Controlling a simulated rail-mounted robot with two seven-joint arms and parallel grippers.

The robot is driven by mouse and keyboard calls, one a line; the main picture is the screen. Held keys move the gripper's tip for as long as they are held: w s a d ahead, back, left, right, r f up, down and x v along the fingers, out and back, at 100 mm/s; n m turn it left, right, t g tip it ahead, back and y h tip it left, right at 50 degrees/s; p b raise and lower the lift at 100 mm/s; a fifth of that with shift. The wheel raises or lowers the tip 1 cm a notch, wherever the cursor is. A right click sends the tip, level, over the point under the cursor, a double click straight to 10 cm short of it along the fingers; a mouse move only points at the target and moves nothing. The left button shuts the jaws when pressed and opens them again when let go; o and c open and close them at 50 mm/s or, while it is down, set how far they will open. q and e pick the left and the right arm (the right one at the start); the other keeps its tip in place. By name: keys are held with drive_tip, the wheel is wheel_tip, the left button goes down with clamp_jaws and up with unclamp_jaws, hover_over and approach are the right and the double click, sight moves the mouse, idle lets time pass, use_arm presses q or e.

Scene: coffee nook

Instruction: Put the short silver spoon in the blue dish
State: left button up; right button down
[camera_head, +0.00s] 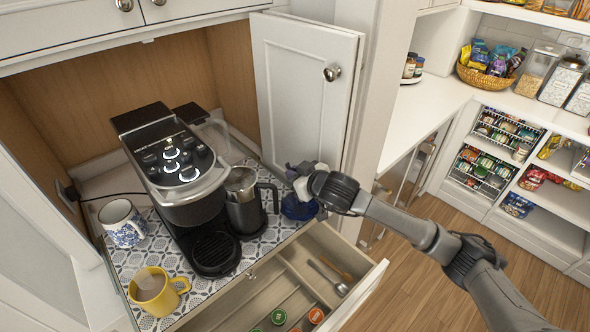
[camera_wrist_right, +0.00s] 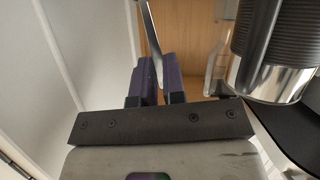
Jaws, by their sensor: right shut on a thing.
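My right gripper (camera_head: 300,171) is above the blue dish (camera_head: 298,208), near the cabinet door. In the right wrist view, its purple fingers (camera_wrist_right: 154,78) are shut on a slim silver utensil, which looks like the short silver spoon (camera_wrist_right: 150,35). Its far end runs out of the top of that view. In the head view the held spoon is too hidden by the gripper to make out. The blue dish stands on the patterned mat beside the steel carafe, partly covered by my gripper. My left gripper is not in view.
A coffee machine (camera_head: 178,160), steel carafe (camera_head: 246,205), yellow mug (camera_head: 155,291) and blue-patterned mug (camera_head: 123,222) stand on the mat. The open drawer (camera_head: 357,296) below holds another silver spoon (camera_head: 326,276), a wooden-coloured utensil (camera_head: 338,268) and several pods. The cabinet door (camera_head: 300,90) stands open behind.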

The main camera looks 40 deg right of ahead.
drive_tip(key=shift+f+b, duration=0.7)
drive_tip(key=shift+f, duration=1.35)
drive_tip(key=c, duration=1.1)
unclamp_jaws()
